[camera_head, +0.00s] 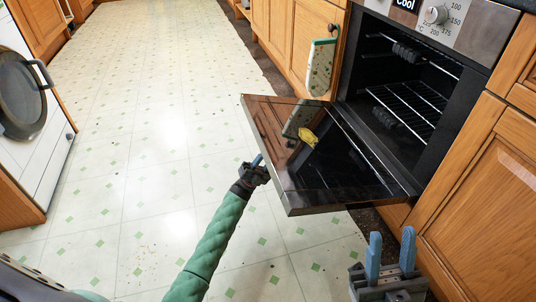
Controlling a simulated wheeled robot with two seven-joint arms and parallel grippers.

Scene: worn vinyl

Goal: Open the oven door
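The oven (372,65) stands at the right, its dark cavity and wire racks (408,105) exposed. Its glass door (345,165) is folded down far from the oven front, close to level, and reflects the room. My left gripper (257,161), at the end of the green arm, is just left of the door's outer edge; whether it touches the door I cannot tell. No door handle shows.
Wooden cabinets (490,200) flank the oven, and a patterned cloth or mitt (321,67) hangs on the one to its left. A white washing machine (30,120) stands at the left. The vinyl floor (150,130) between is clear.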

